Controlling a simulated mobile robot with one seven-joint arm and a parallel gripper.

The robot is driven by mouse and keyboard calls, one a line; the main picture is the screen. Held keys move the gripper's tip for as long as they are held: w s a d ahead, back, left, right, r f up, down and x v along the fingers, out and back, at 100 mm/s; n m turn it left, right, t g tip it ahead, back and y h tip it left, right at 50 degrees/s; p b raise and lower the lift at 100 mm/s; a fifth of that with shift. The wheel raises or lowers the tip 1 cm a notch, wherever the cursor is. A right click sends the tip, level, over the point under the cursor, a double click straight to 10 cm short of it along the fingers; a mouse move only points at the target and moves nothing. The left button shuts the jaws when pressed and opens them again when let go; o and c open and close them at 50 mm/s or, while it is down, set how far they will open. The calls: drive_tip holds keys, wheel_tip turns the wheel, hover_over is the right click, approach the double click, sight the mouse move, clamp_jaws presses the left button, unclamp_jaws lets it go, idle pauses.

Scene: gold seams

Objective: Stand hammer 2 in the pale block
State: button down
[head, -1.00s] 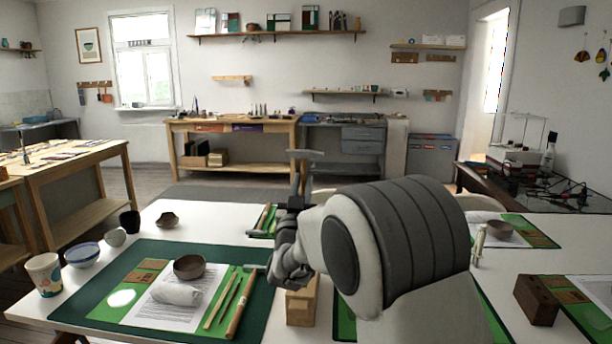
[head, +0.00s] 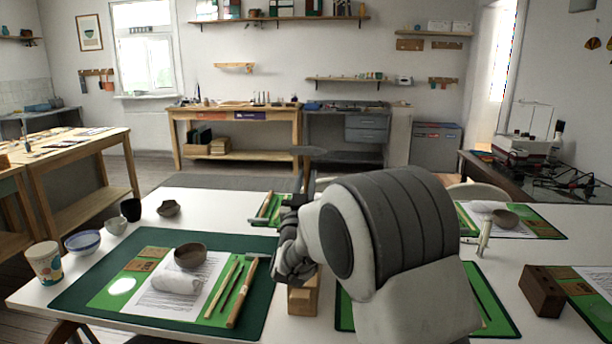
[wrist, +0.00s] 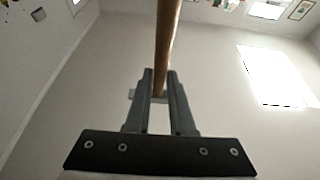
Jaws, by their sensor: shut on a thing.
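My gripper (wrist: 159,90) is shut on a hammer and holds it in the air above the table. In the wrist view the hammer's wooden handle (wrist: 168,35) rises between the two fingers. The hammer is apart from the block.
Another hammer (head: 240,300) lies on the green mat left of the pale block, beside thin tools, a paper and a brown bowl (head: 190,256). A dark block (head: 541,292) with holes stands at the right. A cup (head: 43,262) and bowls stand at the left edge.

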drive_tip(key=shift+f, duration=0.3)
wheel_tip(320, 180, down, 9)
drive_tip(key=b, duration=1)
drive_tip(key=shift+f, duration=0.2)
idle(2.4)
drive_tip(key=c, duration=0.7)
unclamp_jaws()
drive_tip(key=shift+s, duration=0.1)
drive_tip(key=v, duration=0.9)
drive_tip(key=shift+b, duration=0.3)
wheel_tip(320, 180, up, 6)
drive_tip(key=p, duration=0.3)
idle(0.4)
